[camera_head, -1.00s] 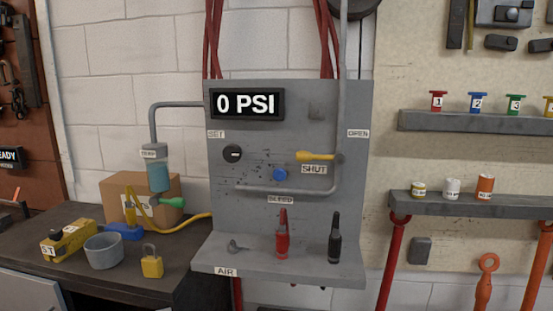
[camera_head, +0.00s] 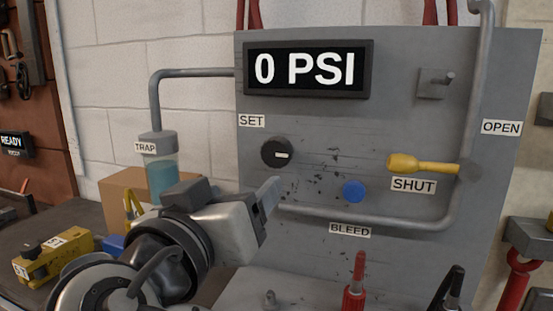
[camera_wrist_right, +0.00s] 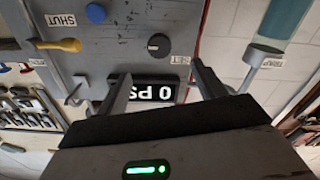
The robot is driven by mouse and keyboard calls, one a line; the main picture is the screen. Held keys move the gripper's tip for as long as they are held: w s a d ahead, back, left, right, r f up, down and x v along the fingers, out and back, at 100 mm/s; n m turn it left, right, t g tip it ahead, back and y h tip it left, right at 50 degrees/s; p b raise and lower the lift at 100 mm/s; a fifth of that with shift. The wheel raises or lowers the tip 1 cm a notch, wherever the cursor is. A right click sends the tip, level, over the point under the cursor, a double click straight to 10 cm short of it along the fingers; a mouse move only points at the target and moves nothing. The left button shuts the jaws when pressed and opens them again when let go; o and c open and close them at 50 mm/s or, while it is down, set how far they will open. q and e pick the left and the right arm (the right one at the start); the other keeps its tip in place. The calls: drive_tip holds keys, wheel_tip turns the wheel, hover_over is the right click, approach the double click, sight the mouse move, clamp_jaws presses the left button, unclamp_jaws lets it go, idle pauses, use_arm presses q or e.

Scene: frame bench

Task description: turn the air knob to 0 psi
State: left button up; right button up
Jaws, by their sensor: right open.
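The black round knob (camera_head: 277,152) sits on the grey panel under the SET label, with a short, nearly level white mark on its face. The display (camera_head: 308,69) above it reads 0 PSI. My right gripper (camera_head: 268,197) is just below the knob in the head view, apart from it in the picture. In the right wrist view, the open, empty fingers (camera_wrist_right: 165,85) point toward the panel, and the knob (camera_wrist_right: 158,45) shows beyond and between them. The display (camera_wrist_right: 153,93) appears upside down there, partly covered by a finger. My left gripper is not in view.
A yellow lever (camera_head: 422,164) lies level above the SHUT label, and a blue button (camera_head: 353,191) sits above BLEED. A grey pipe (camera_head: 375,217) runs below them. The trap (camera_head: 160,170) stands left of the panel. Red (camera_head: 355,290) and black tools stand at the panel's foot.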

sight(275, 158)
drive_tip(key=p+x, duration=0.1)
drive_tip(key=x, duration=0.3)
drive_tip(key=p+x, duration=0.1)
drive_tip(key=x, duration=0.4)
drive_tip(key=p+x, duration=0.1)
drive_tip(key=x, duration=0.3)
drive_tip(key=shift+w+d+r, duration=0.2)
drive_tip(key=shift+w+r, duration=0.1)
drive_tip(key=shift+w, duration=0.05)
drive_tip(key=shift+w+d+f, duration=0.1)
drive_tip(key=shift+w+d, duration=0.1)
drive_tip(key=shift+w, duration=0.5)
drive_tip(key=c, duration=1)
